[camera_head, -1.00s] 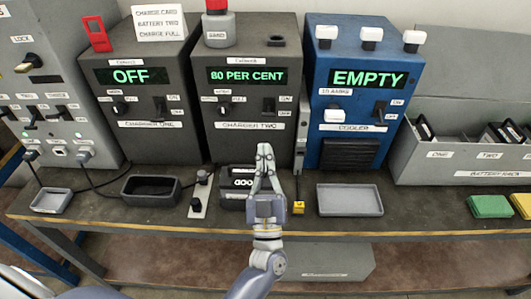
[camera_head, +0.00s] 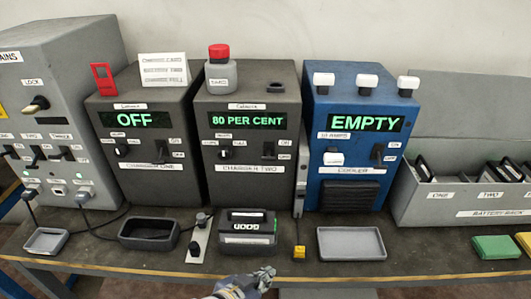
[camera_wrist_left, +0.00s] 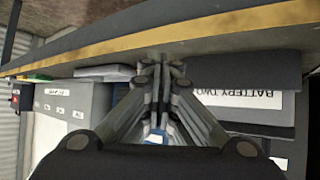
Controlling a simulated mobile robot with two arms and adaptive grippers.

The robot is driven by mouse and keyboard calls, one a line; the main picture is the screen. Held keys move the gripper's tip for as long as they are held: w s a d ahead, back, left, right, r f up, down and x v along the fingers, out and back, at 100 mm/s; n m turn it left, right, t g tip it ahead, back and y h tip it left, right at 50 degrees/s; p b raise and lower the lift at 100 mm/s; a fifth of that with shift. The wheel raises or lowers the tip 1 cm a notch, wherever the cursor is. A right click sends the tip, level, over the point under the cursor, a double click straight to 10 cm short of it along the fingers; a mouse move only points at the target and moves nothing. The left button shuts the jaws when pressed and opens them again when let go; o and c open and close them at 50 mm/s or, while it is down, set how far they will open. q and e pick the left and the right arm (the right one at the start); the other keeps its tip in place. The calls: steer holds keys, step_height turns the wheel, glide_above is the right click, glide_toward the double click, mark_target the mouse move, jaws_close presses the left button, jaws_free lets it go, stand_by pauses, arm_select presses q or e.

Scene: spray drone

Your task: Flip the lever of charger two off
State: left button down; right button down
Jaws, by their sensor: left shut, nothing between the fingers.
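Charger two (camera_head: 247,130) is the dark box in the middle of the bench, its green display reading "80 PER CENT". Its lever (camera_head: 270,151) is a small dark switch at the right of its front; I cannot tell its position for sure. My left gripper (camera_head: 264,275) is low at the bench's front edge, in front of and well below charger two, apart from it. In the left wrist view the fingers (camera_wrist_left: 158,68) are together with nothing between them, beneath the yellow-striped edge. My right gripper is not in view.
Charger one (camera_head: 150,135) and the blue cooler (camera_head: 358,130) flank charger two.

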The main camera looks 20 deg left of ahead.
arm_select(q)
steer(key=s+a+f+n+g+y, duration=0.1)
steer(key=s+a+f+g+y, duration=0.1)
steer(key=s+a+f+g, duration=0.25)
steer(key=s+a+f+g+y, duration=0.1)
steer(key=s+a+f+g, duration=0.15)
steer(key=s+f, duration=0.35)
steer(key=s+a+f+g, duration=0.1)
steer(key=s+f, duration=0.3)
steer(key=f, duration=0.7)
steer(key=s+a+f, duration=0.1)
steer(key=s+f, duration=0.3)
steer(key=f, duration=0.7)
steer(key=s+a+f+g, duration=0.1)
steer(key=s+a+f, duration=0.1)
steer(key=s+f, duration=1)
steer(key=s, duration=0.3)
steer(key=shift+a+f+y, duration=0.2)
steer(key=shift+f+y, duration=0.1)
steer(key=shift+f, duration=0.1)
steer(key=shift+s, duration=0.15)
